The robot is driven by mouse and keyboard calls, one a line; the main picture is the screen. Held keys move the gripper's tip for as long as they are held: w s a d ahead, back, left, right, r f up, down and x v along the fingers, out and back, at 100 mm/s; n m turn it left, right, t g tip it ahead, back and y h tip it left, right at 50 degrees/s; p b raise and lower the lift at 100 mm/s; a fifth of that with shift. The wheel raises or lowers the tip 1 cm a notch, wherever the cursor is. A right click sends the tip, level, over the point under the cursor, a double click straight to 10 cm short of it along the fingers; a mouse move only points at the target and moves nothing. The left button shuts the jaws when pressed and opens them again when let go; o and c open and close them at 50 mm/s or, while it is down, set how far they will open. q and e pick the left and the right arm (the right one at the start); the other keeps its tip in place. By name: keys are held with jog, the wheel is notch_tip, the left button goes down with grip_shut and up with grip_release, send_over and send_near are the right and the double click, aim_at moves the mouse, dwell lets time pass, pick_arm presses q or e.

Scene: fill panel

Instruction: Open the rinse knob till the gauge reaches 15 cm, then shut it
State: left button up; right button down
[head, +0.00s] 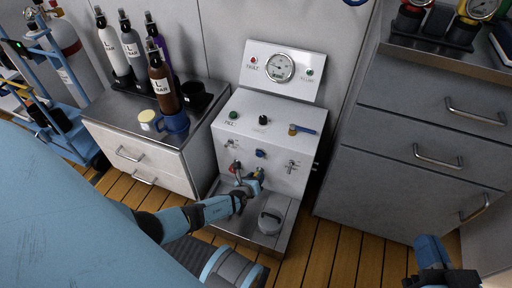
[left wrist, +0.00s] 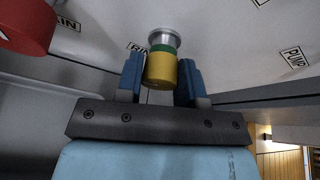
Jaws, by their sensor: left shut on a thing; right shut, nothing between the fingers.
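The rinse knob (left wrist: 161,68) is a yellow cylinder with a green band on a metal stem, beside a partly hidden label starting "RI". It also shows small in the head view (head: 260,172), low on the white panel's front. My left gripper (left wrist: 160,82) is shut on this knob, one blue finger on each side; the head view shows it at the panel (head: 252,182). The round gauge (head: 280,67) is on the upright back plate; its reading is too small to tell. My right gripper (head: 433,262) is shut and empty at the lower right.
A red knob (left wrist: 22,22) sits left of the rinse knob, and a "PUMP" label (left wrist: 293,58) to its right. A blue-handled valve (head: 303,129) is on the panel top. Drawer cabinets (head: 415,150) flank the panel; bottles and a blue mug (head: 174,122) stand at left.

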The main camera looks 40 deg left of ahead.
pick_arm(q)
jog(key=o, duration=0.9)
pick_arm(e)
jog(key=shift+s+f, duration=0.1)
jog(key=shift+f, duration=0.25)
pick_arm(q)
jog(key=p+v, duration=0.6)
jog(key=v, duration=0.7)
jog(key=shift+s+d+r, duration=0.1)
jog(key=shift+s+d, duration=0.05)
jog(key=shift+s, duration=0.25)
pick_arm(e)
notch_tip(320, 180, up, 7)
jog(key=m+t, duration=0.1)
jog(key=t, duration=0.1)
jog(key=shift+s+r+m+t, duration=0.15)
jog(key=shift+s+m+t, duration=0.15)
jog(key=shift+t, duration=0.1)
